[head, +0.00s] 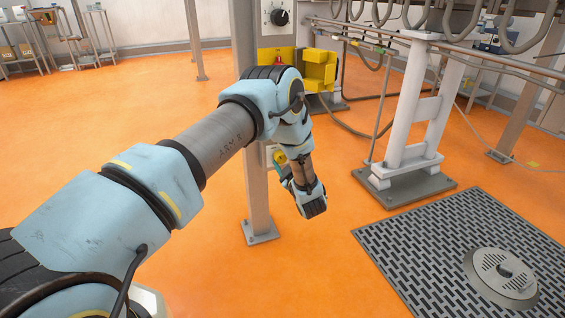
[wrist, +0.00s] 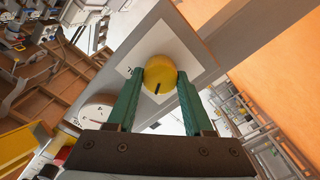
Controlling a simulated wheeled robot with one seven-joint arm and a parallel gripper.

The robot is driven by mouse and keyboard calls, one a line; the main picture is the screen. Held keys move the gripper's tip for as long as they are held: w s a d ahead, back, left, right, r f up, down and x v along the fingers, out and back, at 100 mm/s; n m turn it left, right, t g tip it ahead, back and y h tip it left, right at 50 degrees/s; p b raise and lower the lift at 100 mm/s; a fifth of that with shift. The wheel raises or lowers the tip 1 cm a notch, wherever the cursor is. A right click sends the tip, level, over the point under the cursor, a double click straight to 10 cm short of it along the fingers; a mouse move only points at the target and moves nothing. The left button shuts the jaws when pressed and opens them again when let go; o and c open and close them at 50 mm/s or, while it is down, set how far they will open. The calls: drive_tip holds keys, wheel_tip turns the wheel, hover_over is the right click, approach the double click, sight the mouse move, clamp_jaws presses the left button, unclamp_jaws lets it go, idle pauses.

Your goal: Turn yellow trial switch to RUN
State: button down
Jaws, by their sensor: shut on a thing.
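The yellow trial switch (wrist: 160,74) is a round knob with a black pointer mark, set on a pale plate (wrist: 181,40) on a grey panel. In the wrist view the mark points toward the bottom of the picture. My gripper (wrist: 160,82) has its two green fingers shut on the knob, one on each side. Lettering on the plate is partly hidden by the fingers, and I cannot read RUN. In the head view my gripper (head: 283,161) is beside the grey post, with a bit of the yellow knob (head: 280,158) showing.
A black dial (head: 279,17) is on a box higher on the post (head: 259,195). Yellow boxes (head: 319,70) stand out behind my arm. A white round gauge (wrist: 97,112) is left of the knob.

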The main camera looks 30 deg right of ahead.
idle(0.5)
drive_tip(key=shift+c, duration=1.5)
unclamp_jaws()
drive_tip(key=shift+s, duration=0.1)
drive_tip(key=s+a+p, duration=0.1)
drive_tip(key=s, duration=0.9)
drive_tip(key=shift+s+a, duration=0.15)
drive_tip(key=shift+s, duration=0.15)
